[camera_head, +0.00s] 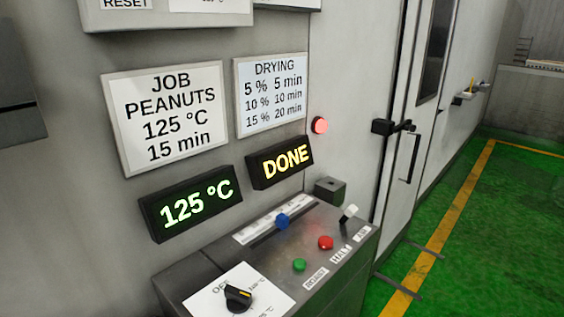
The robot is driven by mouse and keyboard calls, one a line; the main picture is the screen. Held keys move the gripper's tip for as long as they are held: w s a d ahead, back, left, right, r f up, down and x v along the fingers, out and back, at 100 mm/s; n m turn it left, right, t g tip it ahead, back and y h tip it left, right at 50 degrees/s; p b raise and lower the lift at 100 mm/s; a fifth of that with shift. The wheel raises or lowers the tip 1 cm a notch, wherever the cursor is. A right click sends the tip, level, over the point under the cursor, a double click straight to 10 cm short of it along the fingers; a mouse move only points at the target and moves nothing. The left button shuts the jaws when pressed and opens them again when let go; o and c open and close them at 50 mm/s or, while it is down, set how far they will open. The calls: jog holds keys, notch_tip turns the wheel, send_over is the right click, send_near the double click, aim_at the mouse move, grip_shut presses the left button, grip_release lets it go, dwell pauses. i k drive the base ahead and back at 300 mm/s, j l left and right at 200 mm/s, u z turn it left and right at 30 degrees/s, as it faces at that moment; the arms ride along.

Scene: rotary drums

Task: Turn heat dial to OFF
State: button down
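A green display (190,209) reads 125 °C, and a yellow display (281,162) reads DONE. My gripper is not in view.
Green floor (480,220) with a yellow line lies clear at right.

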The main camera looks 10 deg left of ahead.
aim_at(238, 301)
jog(key=u, duration=1.45)
jog(key=i+l+u, duration=0.15)
jog(key=k+l, duration=0.05)
